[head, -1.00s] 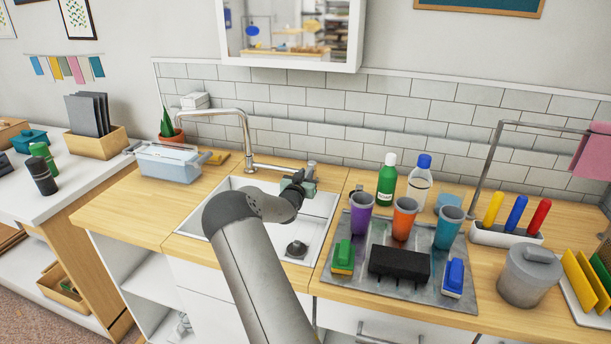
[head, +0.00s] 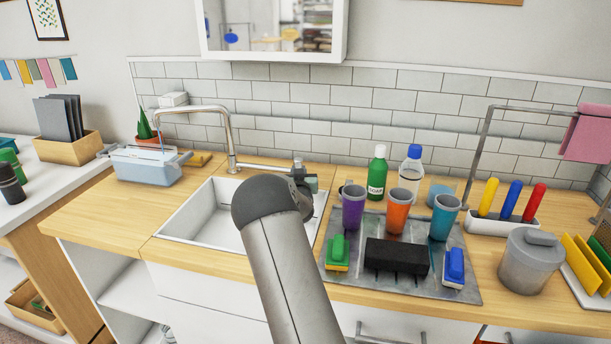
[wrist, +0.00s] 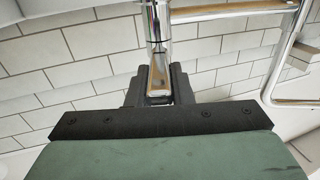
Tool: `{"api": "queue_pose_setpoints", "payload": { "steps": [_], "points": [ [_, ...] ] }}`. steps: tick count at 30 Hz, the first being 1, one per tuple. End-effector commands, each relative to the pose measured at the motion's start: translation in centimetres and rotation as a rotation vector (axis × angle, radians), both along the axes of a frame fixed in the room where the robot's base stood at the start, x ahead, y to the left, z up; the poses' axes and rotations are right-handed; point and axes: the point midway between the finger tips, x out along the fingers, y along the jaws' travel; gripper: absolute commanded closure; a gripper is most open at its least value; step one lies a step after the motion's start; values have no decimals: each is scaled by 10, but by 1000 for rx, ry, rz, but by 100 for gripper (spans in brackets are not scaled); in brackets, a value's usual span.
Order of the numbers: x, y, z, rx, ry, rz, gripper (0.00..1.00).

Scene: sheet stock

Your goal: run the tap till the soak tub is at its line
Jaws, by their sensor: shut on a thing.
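The soak tub (head: 143,171) is a pale blue basin on the wooden counter left of the sink, under the end of the spout. A thin, pale stream of water (head: 162,138) appears to fall from the chrome tap (head: 229,135) into it. The tub's line and water level are too small to make out. My gripper (head: 303,178) is at the tap's lever, right of the spout, partly hidden by my arm. In the wrist view my gripper (wrist: 159,78) is shut on the chrome tap lever (wrist: 157,30).
The white sink (head: 196,222) lies below the tap. Right of it, a grey tray (head: 343,287) holds cups, sponges and a black block. A green bottle (head: 377,177) and a clear, blue-capped bottle stand behind. A metal rail with a pink cloth (head: 585,135) rises at right.

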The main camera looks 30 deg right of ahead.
Motion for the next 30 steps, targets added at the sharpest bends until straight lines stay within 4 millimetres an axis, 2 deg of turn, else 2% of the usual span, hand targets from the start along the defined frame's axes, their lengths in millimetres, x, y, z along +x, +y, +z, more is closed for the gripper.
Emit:
{"api": "queue_pose_setpoints", "payload": {
  "steps": [4,5,7,15,19,23,30],
  "points": [
    [-1,-2,1,-1,0,-3,100],
    [-1,-2,1,-1,0,-3,77],
    [-1,-2,1,-1,0,-3,58],
    [-1,-1,0,-1,0,-3,58],
    [-7,3,0,0,1,-3,58],
    [-26,13,-1,2,0,-4,58],
    [-71,40,-1,2,-1,-3,58]
  ]
}}
